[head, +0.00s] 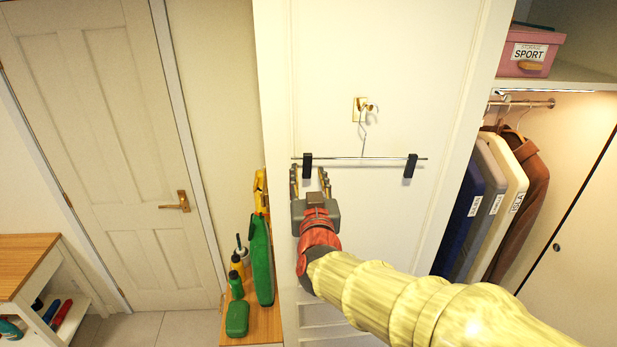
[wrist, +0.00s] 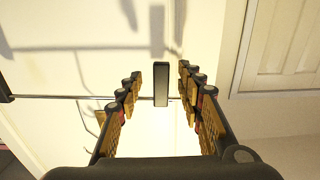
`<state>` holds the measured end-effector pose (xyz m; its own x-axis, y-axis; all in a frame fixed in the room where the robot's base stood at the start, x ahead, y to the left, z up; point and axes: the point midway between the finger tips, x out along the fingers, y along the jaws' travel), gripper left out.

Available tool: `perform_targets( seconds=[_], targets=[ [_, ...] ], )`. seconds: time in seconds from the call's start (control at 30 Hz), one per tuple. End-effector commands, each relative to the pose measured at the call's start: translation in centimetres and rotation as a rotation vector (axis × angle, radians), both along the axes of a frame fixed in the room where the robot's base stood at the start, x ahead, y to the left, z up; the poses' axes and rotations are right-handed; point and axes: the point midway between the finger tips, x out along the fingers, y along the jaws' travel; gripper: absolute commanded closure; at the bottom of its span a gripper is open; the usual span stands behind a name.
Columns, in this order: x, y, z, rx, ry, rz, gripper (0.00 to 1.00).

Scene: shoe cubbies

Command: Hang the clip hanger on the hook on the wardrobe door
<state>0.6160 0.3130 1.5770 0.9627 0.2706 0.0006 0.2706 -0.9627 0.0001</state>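The clip hanger (head: 340,158) is a thin metal bar with two black clips and a wire hook, level in front of the white wardrobe door (head: 420,60). Its wire top reaches the brass hook (head: 371,107) and appears to hang on it. The exact contact is too small to tell. My gripper (head: 309,177) is open just below the left clip (head: 307,160). In the wrist view, that black clip (wrist: 161,84) stands between the spread fingers of my gripper (wrist: 160,76), with a gap on both sides.
Coats and labelled garment bags (head: 485,200) hang in the open wardrobe at right, below a pink SPORT box (head: 528,52). A wooden bench (head: 262,325) with green and yellow items stands left of the door panel. A closed room door (head: 110,150) is further left.

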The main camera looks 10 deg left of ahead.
Motion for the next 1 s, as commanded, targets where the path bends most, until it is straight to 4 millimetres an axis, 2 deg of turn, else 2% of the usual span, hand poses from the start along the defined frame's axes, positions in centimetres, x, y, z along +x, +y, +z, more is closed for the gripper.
perform_targets(
  seconds=[0.23, 0.37, 0.47, 0.8, 1.0],
  targets=[
    [-0.1, 0.0, -0.1, 0.000, 0.001, 0.000, 0.62],
    [-0.9, -0.2, 0.0, 0.000, 0.000, 0.001, 0.62],
    [-2.2, -0.6, 0.1, 0.001, 0.000, 0.001, 0.62],
    [-8.6, -2.3, 0.0, 0.001, 0.000, 0.002, 0.62],
    [-11.0, -3.0, 0.0, 0.001, -0.001, 0.002, 0.62]
  ],
)
